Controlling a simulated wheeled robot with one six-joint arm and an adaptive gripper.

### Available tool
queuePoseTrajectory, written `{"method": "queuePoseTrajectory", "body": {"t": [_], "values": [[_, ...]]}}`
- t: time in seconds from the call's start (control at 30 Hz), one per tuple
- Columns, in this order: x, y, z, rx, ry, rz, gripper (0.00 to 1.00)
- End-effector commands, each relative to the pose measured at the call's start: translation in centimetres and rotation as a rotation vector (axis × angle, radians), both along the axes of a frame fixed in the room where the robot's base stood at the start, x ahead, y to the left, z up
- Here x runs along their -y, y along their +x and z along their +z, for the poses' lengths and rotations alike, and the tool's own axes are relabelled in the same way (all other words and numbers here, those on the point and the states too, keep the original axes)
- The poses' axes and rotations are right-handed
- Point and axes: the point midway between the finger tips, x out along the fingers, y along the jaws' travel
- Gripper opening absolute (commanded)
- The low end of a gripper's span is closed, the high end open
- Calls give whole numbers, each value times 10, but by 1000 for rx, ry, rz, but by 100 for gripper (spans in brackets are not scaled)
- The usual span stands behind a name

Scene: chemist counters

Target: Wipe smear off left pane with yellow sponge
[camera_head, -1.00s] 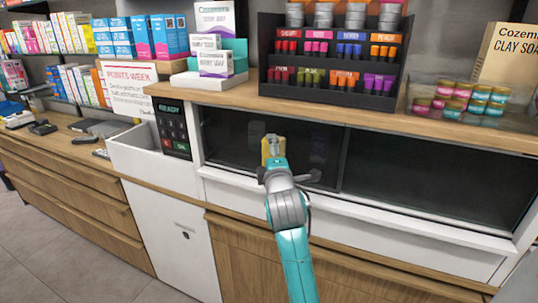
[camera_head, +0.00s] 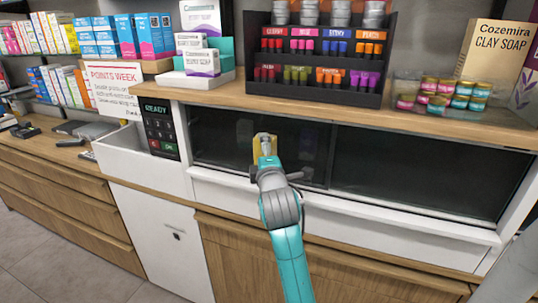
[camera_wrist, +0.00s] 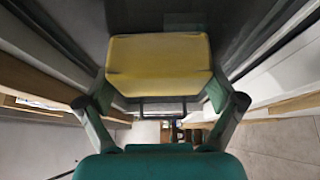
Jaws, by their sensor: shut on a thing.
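The yellow sponge (camera_head: 265,141) is at the front of the dark left pane (camera_head: 221,138). My gripper (camera_head: 266,160) is shut on the sponge, its fingers on both sides of it. In the wrist view the sponge (camera_wrist: 160,65) fills the space between the fingertips (camera_wrist: 160,92). The sponge is at or very close to the glass; I cannot tell whether it touches. I cannot make out a smear on the pane; only faint pale reflections show to the right of the sponge. The right pane (camera_head: 420,178) is dark and bare.
A wooden counter top (camera_head: 310,108) overhangs the panes. A black display rack (camera_head: 320,55) and jars (camera_head: 445,98) stand on it. A white ledge (camera_head: 340,218) runs below the panes. A keypad terminal (camera_head: 160,130) is at the left.

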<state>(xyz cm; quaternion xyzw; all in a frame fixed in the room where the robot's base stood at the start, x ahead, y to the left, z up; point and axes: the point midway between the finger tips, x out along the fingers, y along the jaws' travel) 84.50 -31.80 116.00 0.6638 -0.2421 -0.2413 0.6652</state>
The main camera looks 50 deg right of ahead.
Motion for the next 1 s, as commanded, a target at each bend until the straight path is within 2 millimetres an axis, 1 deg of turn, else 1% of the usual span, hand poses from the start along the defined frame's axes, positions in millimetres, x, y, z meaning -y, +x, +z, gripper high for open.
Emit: {"method": "queuePoseTrajectory", "body": {"t": [0.1,0.2,0.47,0.63,1.0], "values": [[-3,10,0,-1,0,0,60],[-6,15,0,-1,-1,0,60],[-8,15,0,-1,-1,-2,60],[-4,7,0,-1,1,-2,60],[7,-19,0,0,1,-2,60]]}}
